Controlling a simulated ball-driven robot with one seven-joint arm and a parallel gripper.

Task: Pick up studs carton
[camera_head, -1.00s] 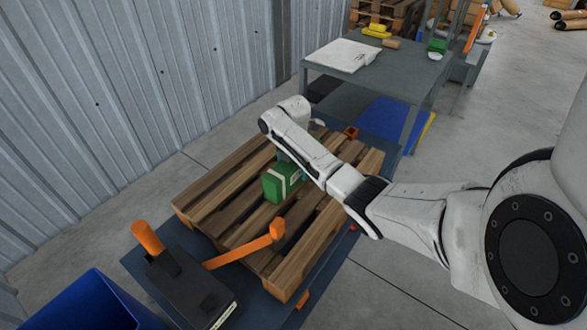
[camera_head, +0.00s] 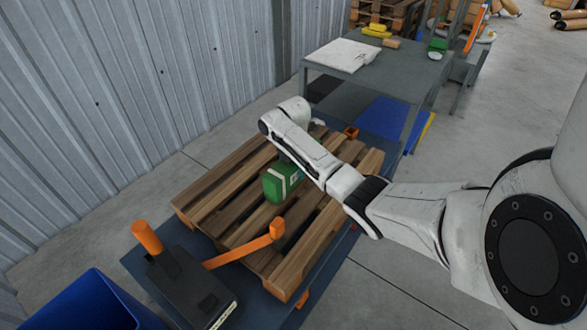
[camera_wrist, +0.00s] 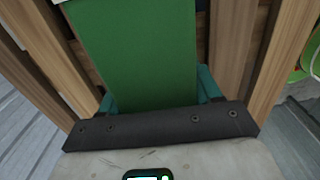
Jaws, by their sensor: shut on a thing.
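The studs carton is a green box with a pale band (camera_head: 272,188), over the slats of the wooden pallet (camera_head: 225,192). In the wrist view the green carton (camera_wrist: 140,50) fills the space between the teal fingers of my gripper (camera_wrist: 157,88). My gripper is shut on the carton, one finger at each side. In the head view the arm covers part of the carton and most of the gripper. I cannot tell whether the carton's underside touches the slats.
A dark lift truck with an orange handle (camera_head: 147,237) and an orange strap-like arm (camera_head: 245,251) stands at the pallet's near side. A blue bin (camera_head: 90,305) is at lower left. A grey table (camera_head: 400,78) stands behind. Corrugated wall (camera_head: 130,90) runs along the left.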

